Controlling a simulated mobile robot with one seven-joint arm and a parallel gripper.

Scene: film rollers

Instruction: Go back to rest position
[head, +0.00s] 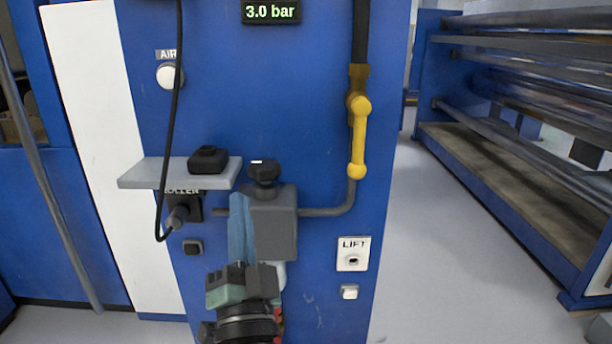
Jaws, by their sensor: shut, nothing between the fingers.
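My gripper (247,274) is at the lower middle of the head view, in front of the blue machine panel (310,120). My wrist hides the panel's lower middle. I cannot tell whether the gripper touches the panel or the box.
A grey shelf (140,174) holding a small black object (208,159) juts out at left. A black cable (172,120) hangs to a socket there. A yellow valve handle (358,145) points down at right. A roller rack (510,170) stands far right, with clear floor (455,270) between.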

